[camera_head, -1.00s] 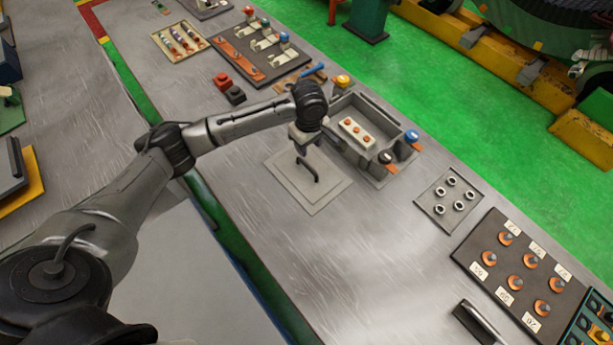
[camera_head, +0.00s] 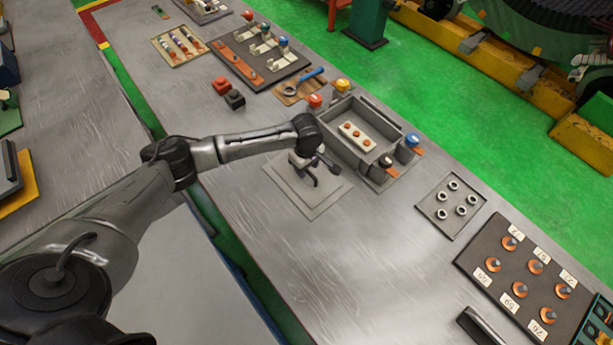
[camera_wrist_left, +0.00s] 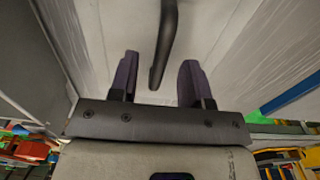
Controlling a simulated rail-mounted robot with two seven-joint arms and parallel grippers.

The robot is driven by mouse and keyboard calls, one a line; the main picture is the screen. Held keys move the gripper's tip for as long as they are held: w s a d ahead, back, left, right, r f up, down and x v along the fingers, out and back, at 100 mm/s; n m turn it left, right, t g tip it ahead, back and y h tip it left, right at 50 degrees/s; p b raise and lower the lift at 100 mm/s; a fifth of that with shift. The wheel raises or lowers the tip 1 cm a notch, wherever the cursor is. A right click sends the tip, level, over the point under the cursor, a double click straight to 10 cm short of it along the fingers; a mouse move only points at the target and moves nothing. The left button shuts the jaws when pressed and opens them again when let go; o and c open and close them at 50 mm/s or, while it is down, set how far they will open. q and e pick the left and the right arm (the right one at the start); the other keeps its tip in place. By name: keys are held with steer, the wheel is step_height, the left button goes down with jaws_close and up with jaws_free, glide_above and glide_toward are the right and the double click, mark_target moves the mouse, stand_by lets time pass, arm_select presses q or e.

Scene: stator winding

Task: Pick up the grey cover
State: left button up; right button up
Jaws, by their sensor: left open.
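The grey cover (camera_head: 288,189) is a flat stepped square plate lying on the metal table, left of and below the grey box in the head view. A dark bent handle (camera_head: 307,174) stands up from it. My left gripper (camera_head: 322,161) is over the cover, close to the handle. In the left wrist view the two dark fingers of the left gripper (camera_wrist_left: 157,78) are apart, with the end of the handle (camera_wrist_left: 166,40) showing between them. No contact shows, and the pale cover surface (camera_wrist_left: 140,25) lies beyond. My right gripper is not in view.
The open grey box (camera_head: 396,122) holds a pale strip with orange pieces, with coloured buttons around it. A tray of metal rings (camera_head: 425,207) and a dark board with orange pieces (camera_head: 492,262) are to the right. The table below the cover is clear.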

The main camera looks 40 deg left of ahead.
arm_select(q)
steer(key=shift+f, duration=1.1)
jaws_close()
